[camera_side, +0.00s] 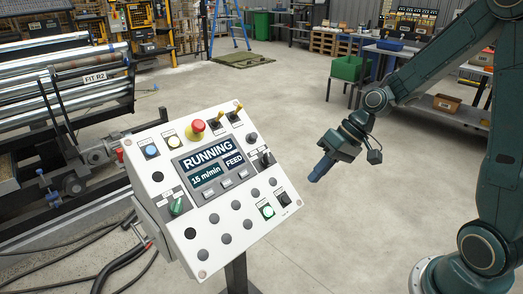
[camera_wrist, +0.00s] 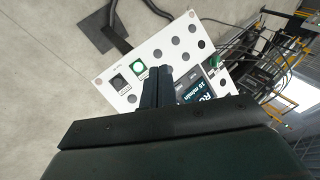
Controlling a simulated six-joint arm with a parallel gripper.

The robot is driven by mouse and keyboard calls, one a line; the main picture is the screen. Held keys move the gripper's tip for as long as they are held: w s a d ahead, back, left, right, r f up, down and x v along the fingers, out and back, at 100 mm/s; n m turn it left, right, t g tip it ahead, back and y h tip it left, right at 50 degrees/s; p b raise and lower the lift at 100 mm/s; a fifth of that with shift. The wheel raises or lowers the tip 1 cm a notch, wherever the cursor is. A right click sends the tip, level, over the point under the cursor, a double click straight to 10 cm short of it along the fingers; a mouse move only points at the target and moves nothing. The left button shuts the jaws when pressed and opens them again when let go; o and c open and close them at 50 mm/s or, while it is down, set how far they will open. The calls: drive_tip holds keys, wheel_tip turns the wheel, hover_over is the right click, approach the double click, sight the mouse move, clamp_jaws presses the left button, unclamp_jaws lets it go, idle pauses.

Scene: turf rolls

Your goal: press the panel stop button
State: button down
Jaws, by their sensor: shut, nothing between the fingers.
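The white control panel (camera_side: 222,178) stands tilted on a post, its display reading RUNNING, 15 m/min and FEED. A red mushroom button (camera_side: 197,127) on a yellow base sits at its top edge. In the wrist view my shut fingers (camera_wrist: 157,75) overlap the panel (camera_wrist: 152,46), near the green button (camera_wrist: 139,66); the red button is hidden there.
Black cables (camera_side: 110,262) lie on the floor at lower left. The floor between panel and gripper is clear.

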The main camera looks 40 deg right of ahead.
sight(283, 199)
drive_tip(key=w+d+f+m+t+y, duration=0.4)
drive_tip(key=d+f+m, duration=0.3)
drive_tip(key=f, duration=0.4)
drive_tip(key=shift+w+f+t, duration=0.2)
drive_tip(key=shift+w+t, duration=0.4)
drive_tip(key=shift+w, duration=0.15)
drive_tip(key=shift+w+f, duration=1.4)
drive_tip(key=shift+f, duration=0.3)
drive_tip(key=shift+w+f, duration=1.35)
drive_tip(key=shift+f, duration=0.3)
drive_tip(key=shift+w+f, duration=0.55)
drive_tip(key=shift+f, duration=0.1)
idle(1.1)
drive_tip(key=shift+s+r, duration=0.15)
drive_tip(key=shift+r, duration=0.05)
drive_tip(key=shift+s+r, duration=0.4)
drive_tip(key=shift+r, duration=0.05)
idle(0.4)
